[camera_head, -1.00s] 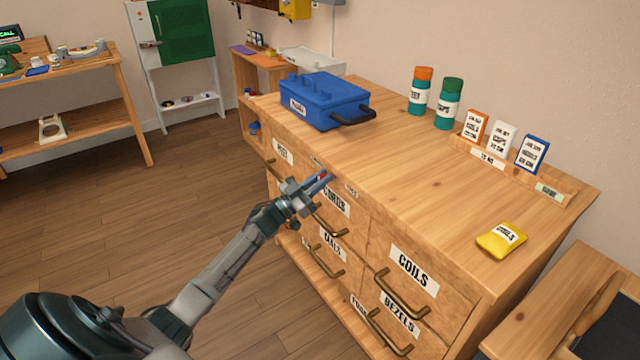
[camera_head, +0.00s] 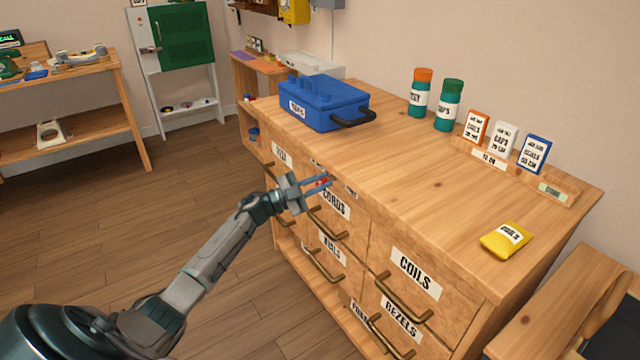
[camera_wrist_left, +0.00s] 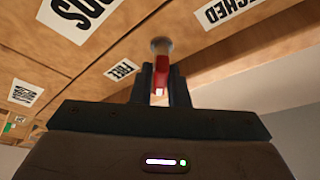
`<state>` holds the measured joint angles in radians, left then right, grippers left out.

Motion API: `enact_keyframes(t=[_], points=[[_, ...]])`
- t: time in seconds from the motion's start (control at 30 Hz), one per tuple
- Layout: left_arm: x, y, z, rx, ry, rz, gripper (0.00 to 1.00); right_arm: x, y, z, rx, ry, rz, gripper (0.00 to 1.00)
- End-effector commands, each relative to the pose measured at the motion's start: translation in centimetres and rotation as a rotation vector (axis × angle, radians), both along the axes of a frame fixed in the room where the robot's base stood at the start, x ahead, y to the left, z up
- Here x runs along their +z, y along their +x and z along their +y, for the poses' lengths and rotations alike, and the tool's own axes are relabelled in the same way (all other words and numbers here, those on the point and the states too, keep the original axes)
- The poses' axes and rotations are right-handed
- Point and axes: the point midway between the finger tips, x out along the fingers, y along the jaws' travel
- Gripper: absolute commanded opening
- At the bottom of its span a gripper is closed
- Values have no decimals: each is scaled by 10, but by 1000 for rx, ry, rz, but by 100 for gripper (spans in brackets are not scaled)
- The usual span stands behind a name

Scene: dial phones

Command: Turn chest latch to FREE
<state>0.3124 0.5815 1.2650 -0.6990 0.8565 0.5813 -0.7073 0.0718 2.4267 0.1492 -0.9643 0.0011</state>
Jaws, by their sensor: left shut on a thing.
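The chest latch is a small red handle (camera_wrist_left: 161,72) on a round metal pivot (camera_wrist_left: 161,46) on the chest front. My left gripper (camera_wrist_left: 160,92) is shut on the red handle, with a dark finger on each side. The fingers partly hide the handle. My right gripper is not in view.
The wooden chest (camera_head: 420,200) has several labelled drawers with protruding brass handles (camera_head: 405,296) below and right of my gripper. On top are a blue toolbox (camera_head: 325,103), two bottles, small boxes and a yellow packet (camera_head: 505,239). The floor at left is clear.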

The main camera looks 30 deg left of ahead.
Motion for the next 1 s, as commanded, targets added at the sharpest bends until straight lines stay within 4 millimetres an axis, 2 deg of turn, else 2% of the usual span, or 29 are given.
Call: enact_keyframes(t=[0.53, 0.57, 0.6, 0.87, 1.0], points=[[-1, -1, 0, -2, 24, -8, 0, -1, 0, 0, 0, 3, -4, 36], [-2, -1, 0, -2, 24, -8, 18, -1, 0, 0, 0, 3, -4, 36], [-2, -1, 0, -2, 24, -8, 20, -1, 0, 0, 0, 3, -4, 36], [-1, -1, 0, -1, 23, -9, 20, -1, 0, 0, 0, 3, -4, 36], [-5, -9, 8, 0, 26, -6, 20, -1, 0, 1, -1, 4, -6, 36]])
